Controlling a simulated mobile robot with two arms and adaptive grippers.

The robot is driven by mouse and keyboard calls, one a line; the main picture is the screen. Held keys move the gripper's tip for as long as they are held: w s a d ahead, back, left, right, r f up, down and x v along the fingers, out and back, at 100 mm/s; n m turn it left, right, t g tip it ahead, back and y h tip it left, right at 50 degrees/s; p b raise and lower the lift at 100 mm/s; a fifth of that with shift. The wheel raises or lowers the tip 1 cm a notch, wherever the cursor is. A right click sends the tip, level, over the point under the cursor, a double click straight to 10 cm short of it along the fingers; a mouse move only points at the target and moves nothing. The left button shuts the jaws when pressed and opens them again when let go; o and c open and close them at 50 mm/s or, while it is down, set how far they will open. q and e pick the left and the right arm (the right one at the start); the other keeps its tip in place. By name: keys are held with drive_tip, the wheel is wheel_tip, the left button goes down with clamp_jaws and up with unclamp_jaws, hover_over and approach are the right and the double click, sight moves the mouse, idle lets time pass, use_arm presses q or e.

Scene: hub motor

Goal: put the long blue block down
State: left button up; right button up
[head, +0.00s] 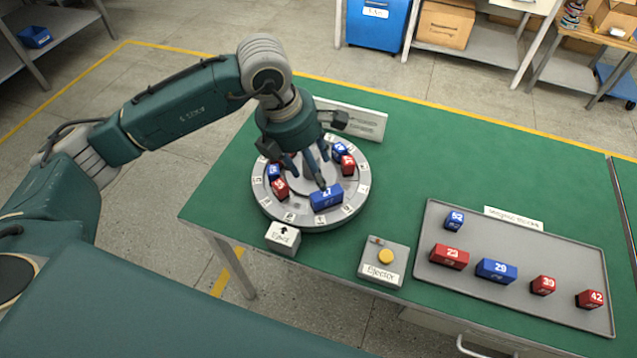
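A long blue block marked 27 (327,198) sits at the front of the round grey turntable (265,203). My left gripper (311,178) points down over the turntable, just behind this block. One dark fingertip reaches the block's back upper edge. Whether the fingers are closed on it is hidden from this angle. Another long blue block, marked 29 (496,271), lies on the grey tray (520,304) at the right. My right gripper is not in view.
The turntable also holds small red blocks (280,189) and blue blocks (341,149). A white arrow block (283,238) stands at its front, and an ejector box with a yellow button (384,261) stands to the right. The green table (430,150) is clear behind the tray.

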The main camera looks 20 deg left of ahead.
use_arm(q)
drive_tip(key=v, duration=0.3)
drive_tip(key=shift+r, duration=0.1)
idle(0.3)
drive_tip(key=shift+s, duration=0.1)
idle(0.5)
